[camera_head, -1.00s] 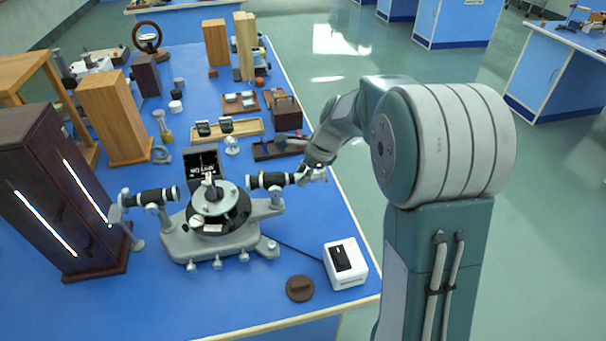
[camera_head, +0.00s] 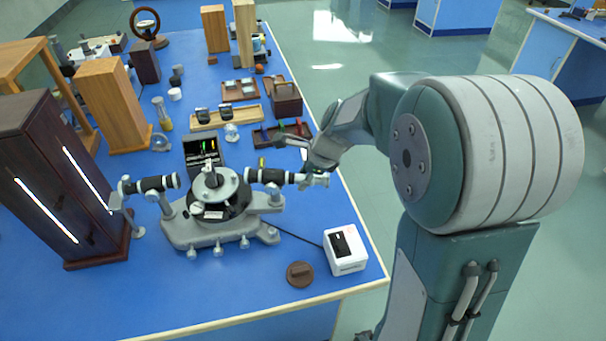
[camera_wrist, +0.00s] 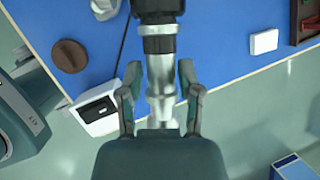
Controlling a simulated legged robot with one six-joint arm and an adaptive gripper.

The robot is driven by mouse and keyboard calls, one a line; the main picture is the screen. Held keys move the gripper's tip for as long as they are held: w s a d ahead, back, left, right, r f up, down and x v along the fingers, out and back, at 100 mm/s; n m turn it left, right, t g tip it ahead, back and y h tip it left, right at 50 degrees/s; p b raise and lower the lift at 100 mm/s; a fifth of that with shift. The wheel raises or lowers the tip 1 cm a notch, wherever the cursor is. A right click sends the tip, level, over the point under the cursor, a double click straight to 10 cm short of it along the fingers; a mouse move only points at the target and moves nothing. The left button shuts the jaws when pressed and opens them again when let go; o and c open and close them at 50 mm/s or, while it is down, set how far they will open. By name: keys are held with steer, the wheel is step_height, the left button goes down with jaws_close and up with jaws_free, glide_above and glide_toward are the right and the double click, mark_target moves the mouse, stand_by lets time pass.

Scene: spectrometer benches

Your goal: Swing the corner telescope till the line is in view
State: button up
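The spectrometer (camera_head: 222,226) stands on the blue bench, with a round table on its grey base. Its telescope (camera_head: 268,176), a black barrel with a silver end, points right; it also shows in the wrist view (camera_wrist: 159,45). My gripper (camera_wrist: 160,72) straddles the telescope's silver end, one finger on each side. Narrow gaps seem to show beside it; contact is not clear. A small black screen (camera_head: 204,150) behind the spectrometer shows green and red lines.
A white box (camera_head: 346,251) and a brown round knob (camera_head: 300,274) lie at the front right of the bench. Wooden trays (camera_head: 225,119) and blocks stand behind. The front of the bench (camera_head: 150,305) is clear.

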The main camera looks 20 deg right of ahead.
steer(key=shift+r, duration=0.15)
steer(key=shift+d+r, duration=0.15)
steer(key=shift+r, duration=0.2)
steer(key=v, duration=1.1)
steer(key=s+a+n+t+h, duration=0.1)
steer(key=s+n+h, duration=0.1)
steer(key=s+n, duration=0.8)
steer(key=s+a+r+n+t+h, duration=0.1)
steer(key=s+n, duration=0.8)
steer(key=n, duration=0.2)
steer(key=shift+s+a+t+h, duration=0.3)
steer(key=shift+s+h, duration=0.1)
steer(key=shift+r, duration=0.15)
steer(key=shift+c, duration=0.2)
stand_by(1.9)
